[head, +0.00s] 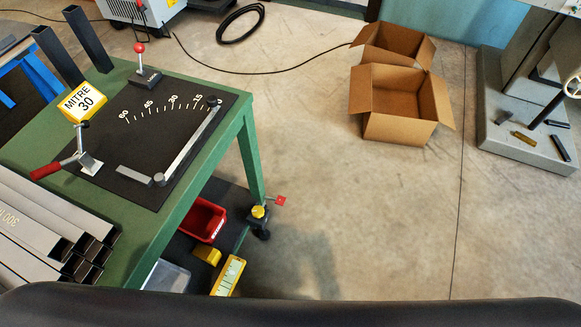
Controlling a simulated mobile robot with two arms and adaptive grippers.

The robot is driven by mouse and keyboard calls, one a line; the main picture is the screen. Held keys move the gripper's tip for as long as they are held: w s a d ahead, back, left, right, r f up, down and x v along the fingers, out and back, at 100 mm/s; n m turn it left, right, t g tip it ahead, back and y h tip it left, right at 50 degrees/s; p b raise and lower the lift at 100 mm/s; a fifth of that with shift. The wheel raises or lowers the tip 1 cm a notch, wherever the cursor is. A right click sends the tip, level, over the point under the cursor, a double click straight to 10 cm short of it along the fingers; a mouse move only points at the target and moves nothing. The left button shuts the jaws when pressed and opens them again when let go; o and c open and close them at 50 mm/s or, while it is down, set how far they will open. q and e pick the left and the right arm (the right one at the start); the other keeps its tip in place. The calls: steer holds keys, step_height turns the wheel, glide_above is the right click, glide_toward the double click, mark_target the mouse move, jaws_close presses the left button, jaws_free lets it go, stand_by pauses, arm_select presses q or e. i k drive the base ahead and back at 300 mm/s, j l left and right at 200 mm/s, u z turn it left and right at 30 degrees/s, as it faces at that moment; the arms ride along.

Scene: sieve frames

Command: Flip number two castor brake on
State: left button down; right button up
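A castor (261,233) with a black wheel stands on the floor at the foot of the near right leg of the green table (249,160). A yellow piece (258,212) sits on top of the castor; I cannot read any number on it. A small red tab (281,201) on a thin stem sticks out to the right of the castor. I cannot tell whether it is the brake lever or which way it is set. Neither gripper is in view.
The black plate (110,140) on the table carries a red-handled clamp (60,165) and an angle scale. Steel tubes (35,235) lie at left. A red bin (203,220) is on the lower shelf. Open cardboard boxes (385,130) stand beyond. Floor right of the castor is clear.

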mark_target(281, 201)
steer(key=i+l, duration=0.15)
steer(key=i, duration=0.25)
steer(key=i+l, duration=0.2)
steer(key=i, duration=0.2)
